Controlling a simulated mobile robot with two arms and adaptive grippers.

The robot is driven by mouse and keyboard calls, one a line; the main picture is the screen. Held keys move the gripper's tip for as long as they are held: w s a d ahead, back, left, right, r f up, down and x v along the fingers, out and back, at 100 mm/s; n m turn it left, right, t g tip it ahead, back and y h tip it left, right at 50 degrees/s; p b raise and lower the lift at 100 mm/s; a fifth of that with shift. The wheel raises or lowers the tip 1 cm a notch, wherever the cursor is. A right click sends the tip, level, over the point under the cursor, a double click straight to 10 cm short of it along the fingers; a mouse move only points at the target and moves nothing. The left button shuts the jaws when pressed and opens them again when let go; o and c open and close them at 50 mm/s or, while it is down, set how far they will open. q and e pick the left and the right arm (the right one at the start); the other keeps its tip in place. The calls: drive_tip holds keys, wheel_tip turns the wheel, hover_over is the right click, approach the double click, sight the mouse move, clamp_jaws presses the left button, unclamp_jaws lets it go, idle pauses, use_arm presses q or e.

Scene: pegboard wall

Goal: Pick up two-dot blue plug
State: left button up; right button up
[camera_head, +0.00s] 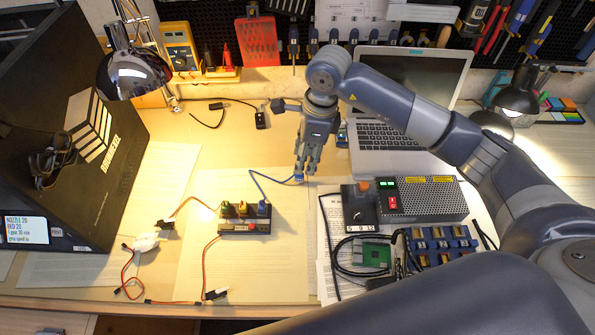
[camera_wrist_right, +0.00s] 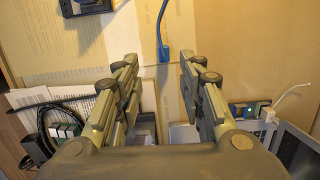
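A blue plug (camera_head: 298,178) sits at the free end of a blue cable (camera_head: 267,190) on the table, near the middle; dots on it are too small to make out. The cable runs to a small dark block (camera_head: 236,227) with several coloured connectors. My right gripper (camera_head: 304,168) points down right by the plug. In the right wrist view the blue plug (camera_wrist_right: 163,56) lies between the lines of the two open fingers (camera_wrist_right: 159,62), with clear gaps on both sides. Nothing is held. My left gripper is not in view.
A laptop (camera_head: 405,160) stands behind and right of the gripper. A grey power box (camera_head: 425,200) and a blue multi-slot holder (camera_head: 440,245) are to the right. Red-wired leads (camera_head: 128,275) lie at front left. A large black box (camera_head: 70,140) fills the left.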

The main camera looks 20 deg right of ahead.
sight(299, 178)
wheel_tip(299, 178, down, 2)
drive_tip(key=shift+a, duration=0.15)
drive_tip(key=f, duration=0.1)
drive_tip(key=f+p, duration=0.1)
drive_tip(key=f, duration=0.3)
drive_tip(key=shift+w+a+p, duration=0.25)
drive_tip(key=shift+w+p, duration=0.1)
drive_tip(key=shift+w, duration=0.05)
drive_tip(key=shift+f, duration=0.3)
drive_tip(key=shift+c, duration=0.3)
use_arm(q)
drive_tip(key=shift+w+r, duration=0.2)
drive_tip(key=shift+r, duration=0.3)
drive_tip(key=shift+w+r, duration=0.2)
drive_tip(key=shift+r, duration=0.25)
use_arm(e)
drive_tip(key=c, duration=0.8)
